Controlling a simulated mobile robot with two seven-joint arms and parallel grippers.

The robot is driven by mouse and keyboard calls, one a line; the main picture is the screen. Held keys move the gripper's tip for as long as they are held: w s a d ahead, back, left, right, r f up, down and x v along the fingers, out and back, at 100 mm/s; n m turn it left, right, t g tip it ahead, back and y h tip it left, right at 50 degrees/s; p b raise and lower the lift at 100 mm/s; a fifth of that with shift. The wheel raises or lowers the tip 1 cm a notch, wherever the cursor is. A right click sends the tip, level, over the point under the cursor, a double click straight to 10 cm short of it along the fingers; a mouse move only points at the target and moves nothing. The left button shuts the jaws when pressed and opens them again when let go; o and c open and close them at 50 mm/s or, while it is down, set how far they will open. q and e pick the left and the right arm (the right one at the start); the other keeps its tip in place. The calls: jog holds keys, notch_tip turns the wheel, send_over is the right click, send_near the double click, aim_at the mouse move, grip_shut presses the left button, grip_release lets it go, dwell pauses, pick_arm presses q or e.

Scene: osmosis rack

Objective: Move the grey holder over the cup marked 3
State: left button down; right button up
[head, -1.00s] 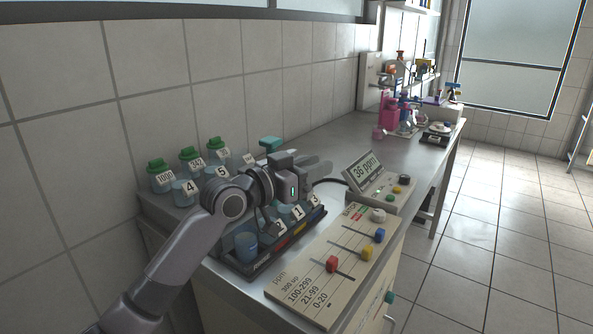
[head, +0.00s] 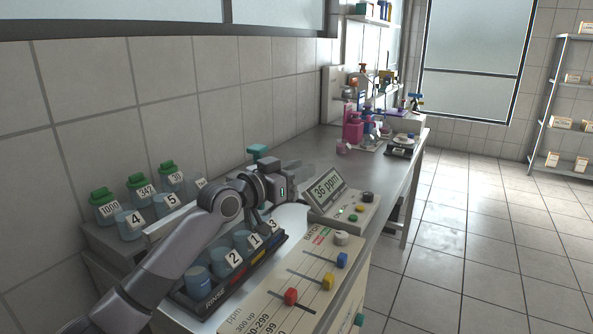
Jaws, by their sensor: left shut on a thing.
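The cup marked 3 (head: 272,226) stands at the far end of the front row of blue cups in a dark tray (head: 213,304). Cups marked 1 (head: 254,241) and 2 (head: 234,258) stand nearer. My left gripper (head: 300,178) is just above and behind the far end of that row. It is shut on the grey holder, which my wrist and jaws mostly hide. A small grey part (head: 257,219) shows below the wrist, close to cups 1 and 3. I cannot tell whether it is straight above cup 3. My right gripper is out of view.
A ppm display (head: 328,187) reading 36 stands right of my gripper. A slider panel (head: 300,277) lies in front. Green-capped bottles (head: 105,207) and cups 4 (head: 131,224) and 5 (head: 171,207) stand along the wall. A teal block (head: 257,151) rises behind my wrist.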

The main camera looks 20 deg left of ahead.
pick_arm(q)
jog(key=c, duration=1)
grip_release()
jog(key=shift+w+a+r, duration=0.1)
jog(key=shift+r, duration=0.1)
jog(key=shift+o, duration=0.5)
jog(key=shift+w+f, duration=0.15)
jog(key=v, duration=0.7)
jog(key=shift+b, duration=0.4)
